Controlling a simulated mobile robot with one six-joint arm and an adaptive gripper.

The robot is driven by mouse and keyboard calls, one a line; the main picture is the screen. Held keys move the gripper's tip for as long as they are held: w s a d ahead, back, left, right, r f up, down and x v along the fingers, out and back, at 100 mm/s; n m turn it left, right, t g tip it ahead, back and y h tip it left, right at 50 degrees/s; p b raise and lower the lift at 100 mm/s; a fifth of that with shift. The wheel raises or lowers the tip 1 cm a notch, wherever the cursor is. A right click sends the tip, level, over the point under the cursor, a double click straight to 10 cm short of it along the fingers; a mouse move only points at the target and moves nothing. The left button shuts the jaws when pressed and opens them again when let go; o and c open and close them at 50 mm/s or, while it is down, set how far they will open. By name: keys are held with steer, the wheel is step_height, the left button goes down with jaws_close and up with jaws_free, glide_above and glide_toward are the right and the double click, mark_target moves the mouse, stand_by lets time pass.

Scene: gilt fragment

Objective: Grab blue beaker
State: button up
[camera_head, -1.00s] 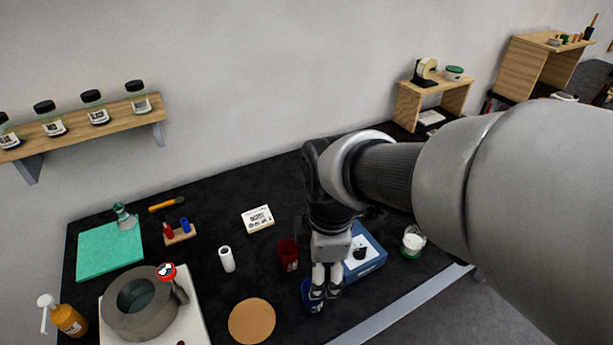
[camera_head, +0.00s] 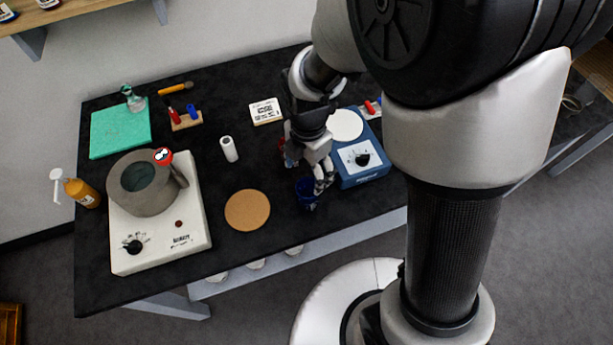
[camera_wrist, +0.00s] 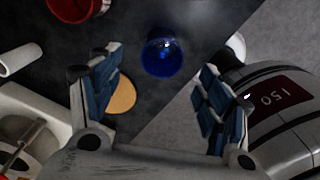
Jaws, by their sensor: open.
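The blue beaker (camera_head: 306,193) stands on the black table near its front edge, right of the cork disc. In the wrist view the blue beaker (camera_wrist: 162,55) lies ahead, between and beyond the two fingers. My gripper (camera_head: 322,182) is just above and to the right of the beaker in the head view, partly overlapping it. In the wrist view my gripper (camera_wrist: 158,90) is open with its blue-padded fingers wide apart and nothing between them. I cannot tell whether a finger touches the beaker.
A red beaker (camera_wrist: 75,8) is at the upper left in the wrist view. A blue device (camera_head: 365,165) stands right of my gripper. The cork disc (camera_head: 247,210) and a white cylinder (camera_head: 229,149) lie left. A hotplate (camera_head: 190,230) holds a grey bath. The table's front edge is close.

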mark_target(308, 184)
steer(key=f, duration=0.2)
steer(key=f+b, duration=0.1)
steer(key=f, duration=0.1)
steer(key=f+b, duration=0.1)
steer(key=f, duration=0.1)
steer(key=shift+s+f, duration=0.2)
steer(key=shift+s, duration=0.1)
steer(key=shift+r, duration=0.1)
steer(key=c, duration=1.4)
steer(key=shift+r, duration=0.1)
